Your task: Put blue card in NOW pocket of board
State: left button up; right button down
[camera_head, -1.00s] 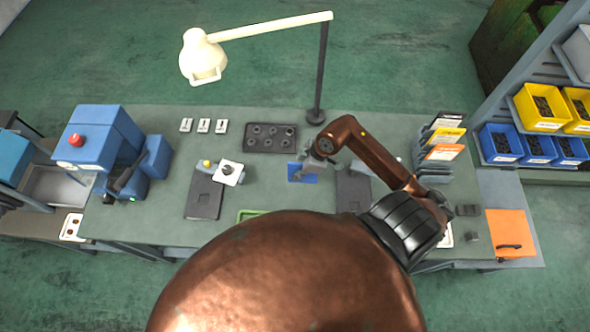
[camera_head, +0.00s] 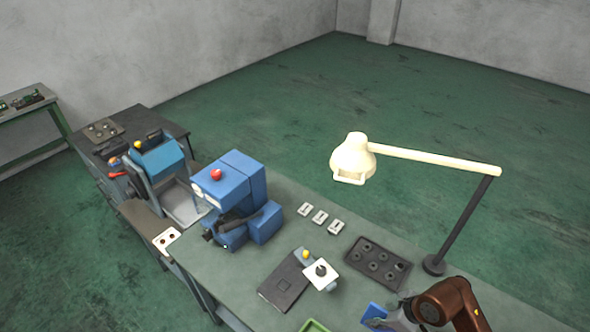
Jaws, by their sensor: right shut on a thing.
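The blue card (camera_head: 374,311) is at the lower right of the head view, by the picture's bottom edge. My right gripper (camera_head: 392,316) is shut on it, and the card looks tilted up from the bench. Part of the gripper and card is cut off or hidden by the picture edge and the arm. The board with the NOW pocket is not in view. My left gripper is not in view.
The green bench (camera_head: 235,272) carries a blue machine (camera_head: 238,185), a dark tray with round pockets (camera_head: 378,263), small white tags (camera_head: 320,218), a dark flat plate (camera_head: 285,283) and a cream lamp (camera_head: 355,158) on a black post. A green tray (camera_head: 314,326) shows at the bottom.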

jog(key=w+a+b, duration=0.3)
jog(key=w+b, duration=0.6)
jog(key=w, duration=0.2)
jog(key=shift+w+a+r+n, duration=0.25)
jog(key=shift+a+r+n, duration=0.05)
jog(key=shift+r, duration=0.05)
jog(key=shift+a, duration=0.1)
dwell(0.4)
jog(key=shift+a, duration=0.1)
dwell(0.4)
